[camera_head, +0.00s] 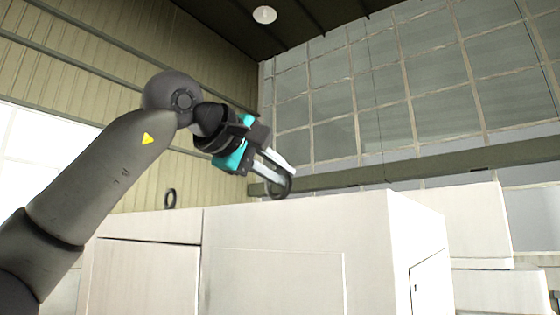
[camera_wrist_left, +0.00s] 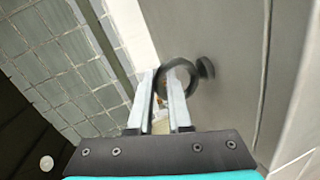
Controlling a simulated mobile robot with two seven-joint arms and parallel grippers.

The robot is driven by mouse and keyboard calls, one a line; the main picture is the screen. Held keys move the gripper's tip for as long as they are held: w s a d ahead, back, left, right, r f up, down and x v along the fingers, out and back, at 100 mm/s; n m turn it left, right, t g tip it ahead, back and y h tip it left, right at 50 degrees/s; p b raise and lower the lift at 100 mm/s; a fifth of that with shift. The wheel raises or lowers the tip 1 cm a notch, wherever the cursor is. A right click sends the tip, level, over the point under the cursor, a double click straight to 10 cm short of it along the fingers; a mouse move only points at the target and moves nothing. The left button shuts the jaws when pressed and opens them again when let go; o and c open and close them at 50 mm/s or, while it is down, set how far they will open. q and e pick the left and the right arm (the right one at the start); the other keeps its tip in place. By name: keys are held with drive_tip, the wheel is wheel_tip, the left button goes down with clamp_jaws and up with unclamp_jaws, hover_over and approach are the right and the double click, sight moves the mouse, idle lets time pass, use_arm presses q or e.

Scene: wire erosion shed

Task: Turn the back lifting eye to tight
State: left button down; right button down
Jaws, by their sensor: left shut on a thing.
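A dark ring-shaped lifting eye (camera_head: 286,190) stands at the top of the white machine housing (camera_head: 300,226), near its right part in the head view. My left gripper (camera_head: 281,172) reaches down to it from the upper left and is shut on its ring. In the left wrist view the ring (camera_wrist_left: 187,64) sits at the tips of the two pale fingers (camera_wrist_left: 164,78). A dark round collar (camera_wrist_left: 206,67) shows beside it against the grey surface. A second dark lifting eye (camera_head: 169,199) stands upright, untouched, at the left. The pictures do not settle which is the back one. My right gripper is not in view.
The housing has flat front panels (camera_head: 148,278) and a lower white block (camera_head: 466,223) on its right. A tall paned window wall (camera_head: 400,100) stands behind. The space above the housing top between the two eyes looks clear.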

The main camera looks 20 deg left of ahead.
use_arm(q)
drive_tip(key=shift+s+r+m+g+h, duration=0.1)
drive_tip(key=shift+r+m+g+h, duration=0.2)
drive_tip(key=shift+m+h, duration=0.3)
drive_tip(key=c, duration=1)
unclamp_jaws()
drive_tip(key=shift+c, duration=0.2)
drive_tip(key=shift+o, duration=0.6)
drive_tip(key=shift+f, duration=0.15)
drive_tip(key=b+v, duration=0.2)
drive_tip(key=v, duration=1.3)
drive_tip(key=shift+a+b, duration=0.15)
drive_tip(key=shift+b, duration=0.2)
